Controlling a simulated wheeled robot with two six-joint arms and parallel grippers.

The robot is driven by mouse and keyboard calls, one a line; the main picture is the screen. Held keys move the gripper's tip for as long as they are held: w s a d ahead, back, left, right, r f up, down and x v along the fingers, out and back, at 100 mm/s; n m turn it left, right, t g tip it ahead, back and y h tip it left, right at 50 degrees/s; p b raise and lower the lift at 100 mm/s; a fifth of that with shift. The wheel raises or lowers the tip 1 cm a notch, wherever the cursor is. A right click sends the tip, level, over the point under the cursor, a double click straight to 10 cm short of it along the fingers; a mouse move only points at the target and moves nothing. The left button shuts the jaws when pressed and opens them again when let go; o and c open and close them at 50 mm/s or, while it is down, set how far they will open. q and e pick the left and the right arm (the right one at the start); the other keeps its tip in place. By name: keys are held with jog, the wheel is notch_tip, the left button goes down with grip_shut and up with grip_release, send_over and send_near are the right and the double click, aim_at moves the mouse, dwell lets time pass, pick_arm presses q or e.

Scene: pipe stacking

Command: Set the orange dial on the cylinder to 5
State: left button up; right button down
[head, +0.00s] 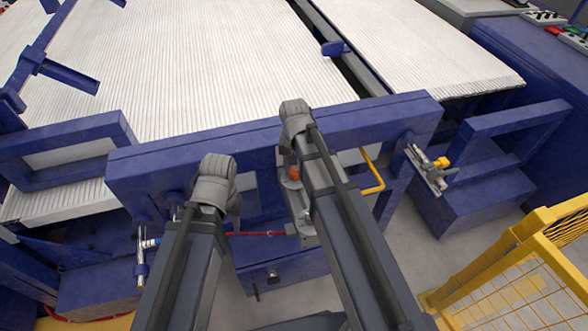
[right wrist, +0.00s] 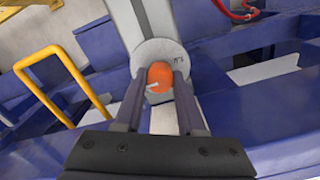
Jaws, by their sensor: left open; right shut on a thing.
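The orange dial (right wrist: 160,75) is a round knob with a small white pointer aimed to the lower left. It sits on a round grey plate (right wrist: 143,58) with small dark marks, too small to read for certain, on the grey cylinder (right wrist: 150,15). My right gripper (right wrist: 160,80) is shut on the dial, one finger on each side. In the head view the dial (head: 294,173) shows beside my right arm, which hides part of the cylinder (head: 306,238). My left gripper (head: 236,205) is open to the left of the cylinder, apart from it; its fingers are mostly hidden.
A blue frame beam (head: 395,115) crosses behind the cylinder. A yellow bent handle (head: 373,172) stands to its right, and a red hose (head: 255,234) runs to its left. A yellow mesh fence (head: 520,285) is at the lower right. Bare floor (head: 430,250) shows before it.

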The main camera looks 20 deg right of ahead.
aim_at(294, 170)
jog(key=shift+m, duration=1)
jog(key=c, duration=0.5)
grip_release()
jog(key=shift+r, duration=0.1)
notch_tip(294, 170, up, 8)
jog(key=p, duration=0.8)
jog(key=shift+f, duration=0.2)
